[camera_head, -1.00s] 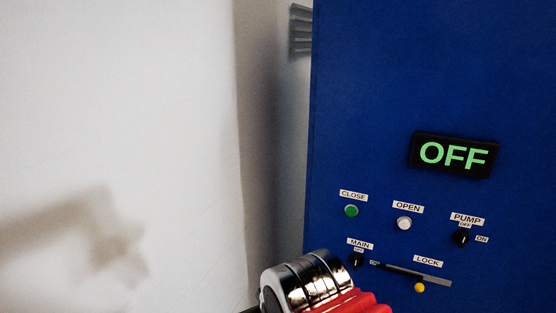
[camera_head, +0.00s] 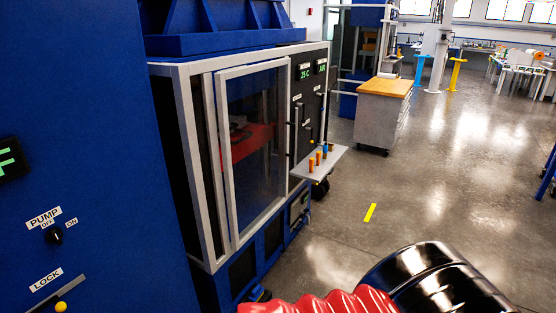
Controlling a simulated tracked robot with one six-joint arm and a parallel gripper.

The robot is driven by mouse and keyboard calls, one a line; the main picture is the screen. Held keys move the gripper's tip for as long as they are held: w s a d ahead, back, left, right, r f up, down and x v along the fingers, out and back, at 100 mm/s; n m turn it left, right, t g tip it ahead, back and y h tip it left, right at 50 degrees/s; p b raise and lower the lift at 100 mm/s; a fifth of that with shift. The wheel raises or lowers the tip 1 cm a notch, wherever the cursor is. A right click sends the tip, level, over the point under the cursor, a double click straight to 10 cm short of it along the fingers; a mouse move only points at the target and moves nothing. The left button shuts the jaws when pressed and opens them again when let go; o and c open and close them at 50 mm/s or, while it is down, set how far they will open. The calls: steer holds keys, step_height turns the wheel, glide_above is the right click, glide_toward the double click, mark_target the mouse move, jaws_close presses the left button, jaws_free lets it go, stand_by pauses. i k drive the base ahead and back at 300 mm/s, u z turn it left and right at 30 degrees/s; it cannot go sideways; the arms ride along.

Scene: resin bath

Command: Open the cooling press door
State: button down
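The blue press stands in the left and middle of the view. Its glazed door (camera_head: 227,160) has a light grey frame and looks shut, though I cannot tell for sure. Through the glass a red part shows inside. A dark control panel (camera_head: 309,100) with green readouts is right of the door. A blue cabinet (camera_head: 110,120) at the left carries a PUMP switch (camera_head: 56,237) and a LOCK slider with a yellow knob (camera_head: 61,307). My arm, red and black, shows at the bottom right. My gripper's fingers are not in the frame.
A small shelf (camera_head: 318,163) with orange and blue pieces juts out from the press's right side. A grey cabinet with a wooden top (camera_head: 386,87) stands behind. The grey floor (camera_head: 450,170) is open to the right, with a yellow mark (camera_head: 370,212) on it.

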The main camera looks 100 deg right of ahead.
mark_target(220, 78)
steer(key=z, duration=4.85)
